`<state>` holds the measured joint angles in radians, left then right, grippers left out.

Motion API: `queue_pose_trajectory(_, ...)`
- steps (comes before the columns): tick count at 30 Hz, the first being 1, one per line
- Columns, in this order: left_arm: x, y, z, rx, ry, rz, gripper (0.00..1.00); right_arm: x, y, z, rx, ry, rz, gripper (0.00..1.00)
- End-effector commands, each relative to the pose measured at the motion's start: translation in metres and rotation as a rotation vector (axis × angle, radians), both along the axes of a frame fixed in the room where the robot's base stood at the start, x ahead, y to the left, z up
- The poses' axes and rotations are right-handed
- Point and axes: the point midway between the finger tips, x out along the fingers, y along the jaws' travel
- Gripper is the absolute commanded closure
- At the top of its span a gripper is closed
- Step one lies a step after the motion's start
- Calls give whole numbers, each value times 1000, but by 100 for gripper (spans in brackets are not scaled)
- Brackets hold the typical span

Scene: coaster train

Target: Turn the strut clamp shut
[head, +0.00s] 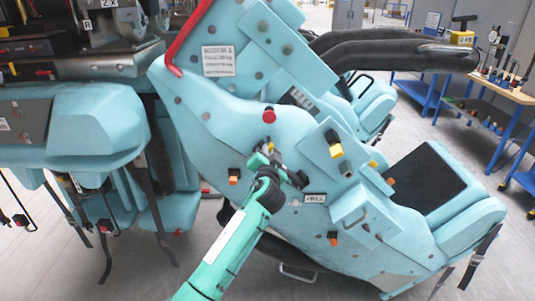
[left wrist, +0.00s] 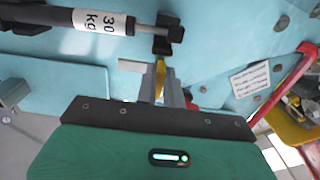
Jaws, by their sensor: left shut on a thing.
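My left gripper (head: 264,162) reaches up to the side of the turquoise coaster car (head: 225,125) in the head view. In the left wrist view my left gripper (left wrist: 163,92) is shut on a narrow yellow piece (left wrist: 160,78), which looks like the handle of the strut clamp. The strut (left wrist: 100,21) is a dark cylinder with a white "30 kg" label and a bare metal rod. A black block (left wrist: 168,38) sits at the rod's end, just beyond the yellow piece. The fingers partly hide the clamp, so its exact angle is unclear. My right gripper is in neither view.
A red knob (head: 269,115) and a yellow-topped black fitting (head: 334,145) stick out of the panel near my gripper. A red bar (head: 180,42) runs along the car's edge. Another car with hanging straps stands left. A workbench (head: 500,85) stands far right.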

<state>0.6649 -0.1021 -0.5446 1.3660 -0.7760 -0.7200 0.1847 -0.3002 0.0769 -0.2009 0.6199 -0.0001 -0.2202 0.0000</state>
Motion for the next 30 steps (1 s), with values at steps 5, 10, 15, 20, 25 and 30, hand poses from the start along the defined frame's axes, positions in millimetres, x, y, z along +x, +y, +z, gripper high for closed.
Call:
queue_pose_trajectory(5,0,0,0,42,1,-1,100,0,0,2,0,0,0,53)
queue_pose_trajectory(10,0,1,1,135,1,-1,100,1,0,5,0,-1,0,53)
queue_pose_trajectory(15,0,1,2,276,1,0,100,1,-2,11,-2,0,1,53)
queue_pose_trajectory(20,0,1,3,428,1,-1,100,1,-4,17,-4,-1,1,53)
queue_pose_trajectory(25,0,2,4,591,1,-1,100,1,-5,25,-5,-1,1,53)
queue_pose_trajectory(30,0,2,5,753,1,-1,100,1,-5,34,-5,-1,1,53)
